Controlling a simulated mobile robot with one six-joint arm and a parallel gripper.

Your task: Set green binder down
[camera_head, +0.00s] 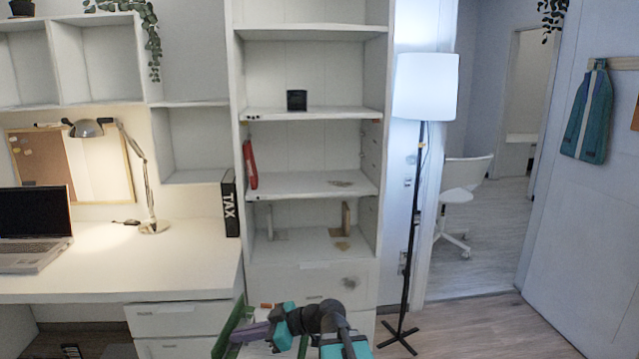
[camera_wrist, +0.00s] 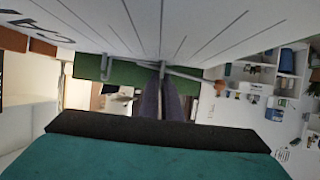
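The green binder (camera_head: 230,326) is at the bottom of the head view, in front of the lower drawers and partly cut off by the frame edge. My gripper (camera_head: 250,333) is at the binder, its grey-purple fingers close together on it. In the wrist view the fingers (camera_wrist: 162,98) reach the green binder (camera_wrist: 120,73), which shows as a green strip with metal parts beside it. The fingers look shut on the binder. Their exact contact is partly hidden.
A black TAX binder (camera_head: 230,203) stands on the desk (camera_head: 150,262) beside a lamp (camera_head: 150,190) and laptop (camera_head: 32,235). The desk's middle is clear.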

